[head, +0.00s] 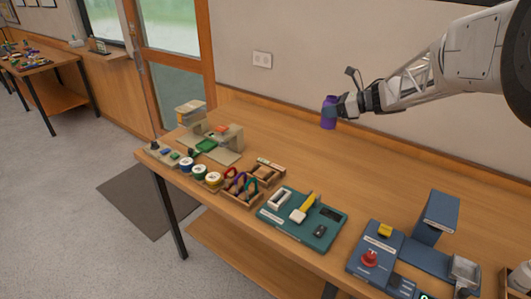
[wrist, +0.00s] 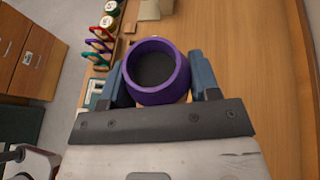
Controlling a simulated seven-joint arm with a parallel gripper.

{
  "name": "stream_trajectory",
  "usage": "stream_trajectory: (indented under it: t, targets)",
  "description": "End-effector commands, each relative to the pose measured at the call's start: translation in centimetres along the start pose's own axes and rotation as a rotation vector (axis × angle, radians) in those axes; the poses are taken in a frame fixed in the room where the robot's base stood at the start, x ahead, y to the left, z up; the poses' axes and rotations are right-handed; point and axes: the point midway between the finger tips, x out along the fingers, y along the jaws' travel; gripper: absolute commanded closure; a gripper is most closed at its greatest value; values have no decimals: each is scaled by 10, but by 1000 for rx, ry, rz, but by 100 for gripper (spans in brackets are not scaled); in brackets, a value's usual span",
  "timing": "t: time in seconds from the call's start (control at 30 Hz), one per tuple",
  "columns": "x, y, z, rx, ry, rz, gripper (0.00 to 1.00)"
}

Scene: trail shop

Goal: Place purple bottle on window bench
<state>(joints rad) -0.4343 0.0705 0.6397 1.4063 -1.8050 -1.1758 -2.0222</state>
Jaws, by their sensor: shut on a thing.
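The purple bottle (head: 328,111) is held upright in the air above the back of the wooden workbench. My gripper (head: 334,112) is shut on it, coming from the right. In the wrist view the bottle (wrist: 156,70) shows its round purple rim and dark inside, between the two blue-grey fingers of my gripper (wrist: 161,82). A wooden ledge (head: 110,58) runs below the window at the far left, past the door. It looks like the window bench, with a small dark stand on it. My gripper is far to the right of it.
The workbench (head: 290,150) carries a teal tray (head: 285,228), a blue device with a red knob (head: 370,258), spools, carabiners and a beige machine (head: 225,138) along its front and left. Its back middle is clear. Another table (head: 40,65) stands far left; open floor lies between.

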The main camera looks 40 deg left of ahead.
Motion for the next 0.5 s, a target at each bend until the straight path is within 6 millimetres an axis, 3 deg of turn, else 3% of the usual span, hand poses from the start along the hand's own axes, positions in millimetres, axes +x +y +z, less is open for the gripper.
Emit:
stream_trajectory:
  t: [0.5]
  targets:
    - [32, 0, -77, 0, 1, 0, 73]
